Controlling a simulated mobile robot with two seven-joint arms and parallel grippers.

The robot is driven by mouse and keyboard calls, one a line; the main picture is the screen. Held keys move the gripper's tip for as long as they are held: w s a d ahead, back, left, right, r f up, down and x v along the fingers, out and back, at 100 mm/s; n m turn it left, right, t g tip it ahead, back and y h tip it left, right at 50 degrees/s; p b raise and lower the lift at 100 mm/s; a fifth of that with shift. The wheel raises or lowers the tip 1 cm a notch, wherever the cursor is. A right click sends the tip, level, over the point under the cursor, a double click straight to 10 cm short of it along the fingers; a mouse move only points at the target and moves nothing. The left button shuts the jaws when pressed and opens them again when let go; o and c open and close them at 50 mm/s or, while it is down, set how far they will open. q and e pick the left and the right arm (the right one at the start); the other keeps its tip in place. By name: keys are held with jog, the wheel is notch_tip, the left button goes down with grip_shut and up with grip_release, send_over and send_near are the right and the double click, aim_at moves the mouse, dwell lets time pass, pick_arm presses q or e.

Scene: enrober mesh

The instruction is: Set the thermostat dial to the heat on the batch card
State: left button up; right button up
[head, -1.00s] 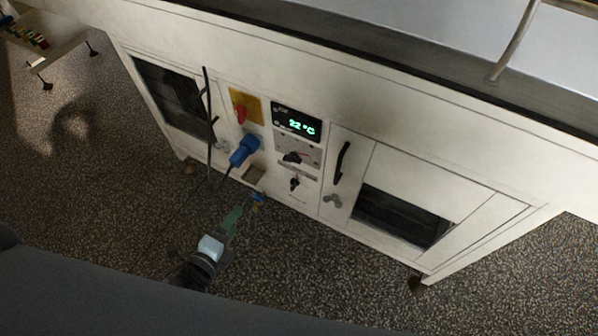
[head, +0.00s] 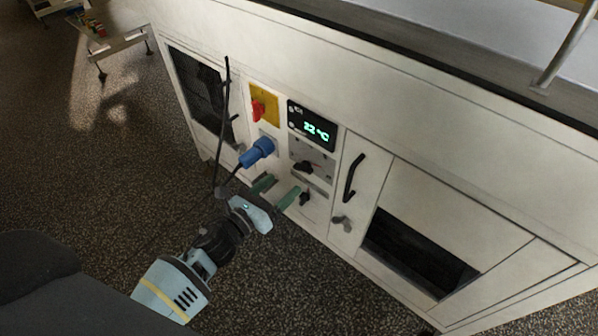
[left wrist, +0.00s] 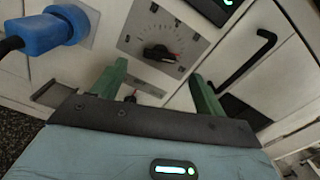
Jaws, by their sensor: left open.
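The thermostat dial is a black knob (head: 303,168) on a grey scale plate (head: 318,157) below a display (head: 311,127) that reads 22 °C in green. In the left wrist view the dial (left wrist: 158,53) has a red mark at its right end, and the scale is too small to read. My left gripper (head: 277,189) is open and empty, its green fingers below and left of the dial, apart from it. In the left wrist view the dial shows beyond and between the fingertips (left wrist: 157,75). No batch card can be made out. My right gripper is out of view.
A red switch on a yellow plate (head: 264,104) and a blue plug (head: 257,152) with a black cable are left of the dial. A smaller black knob (head: 305,197) sits below it. A black door handle (head: 353,178) is to the right. Speckled floor lies in front.

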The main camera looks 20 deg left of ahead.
aim_at(300, 170)
pick_arm(q)
jog(key=shift+b+x, duration=0.45)
jog(key=shift+x, duration=3.15)
jog(key=shift+c, duration=0.2)
jog(key=c, duration=0.9)
